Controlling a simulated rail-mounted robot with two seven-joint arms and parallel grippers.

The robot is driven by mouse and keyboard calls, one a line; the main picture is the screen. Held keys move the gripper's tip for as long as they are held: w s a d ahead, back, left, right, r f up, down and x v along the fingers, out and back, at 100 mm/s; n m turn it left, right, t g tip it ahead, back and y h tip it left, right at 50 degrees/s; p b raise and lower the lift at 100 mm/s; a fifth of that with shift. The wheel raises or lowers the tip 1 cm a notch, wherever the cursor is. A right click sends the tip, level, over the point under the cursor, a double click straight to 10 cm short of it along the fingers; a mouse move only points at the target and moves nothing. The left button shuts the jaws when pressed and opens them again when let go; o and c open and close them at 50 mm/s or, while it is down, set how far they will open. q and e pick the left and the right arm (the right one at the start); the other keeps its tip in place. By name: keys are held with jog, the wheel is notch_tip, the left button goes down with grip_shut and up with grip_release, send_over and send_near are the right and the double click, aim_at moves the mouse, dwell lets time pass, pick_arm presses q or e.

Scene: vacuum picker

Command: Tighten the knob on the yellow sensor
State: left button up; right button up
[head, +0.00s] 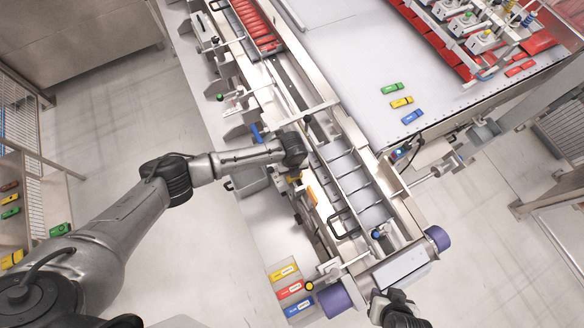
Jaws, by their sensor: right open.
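A small yellow part (293,179), possibly the yellow sensor, shows at the conveyor's left side, just below the end of my left arm. A yellow round knob (309,286) sits at the conveyor's near left corner; I cannot tell whether it belongs to that sensor. My left arm reaches in from the left and its wrist (292,150) is over the conveyor's left edge; its fingers are hidden or too small to make out. My right gripper (379,298) is open at the bottom, near the conveyor's near end, apart from the yellow knob.
The conveyor (352,178) has a slotted belt and purple rollers. A blue knob (376,234) stands on its near right part. Yellow, red and blue labelled blocks (290,289) lie at its lower left. Green, yellow and blue pieces (402,102) lie on the white table (350,60).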

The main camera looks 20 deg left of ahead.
pick_arm(q)
jog(key=shift+d, duration=0.1)
jog(key=o, duration=0.9)
jog(key=shift+o, duration=0.2)
jog(key=shift+r, duration=0.3)
notch_tip(320, 180, up, 13)
jog(key=b, duration=0.1)
jog(key=shift+r+b, duration=0.15)
jog(key=shift+b, duration=0.2)
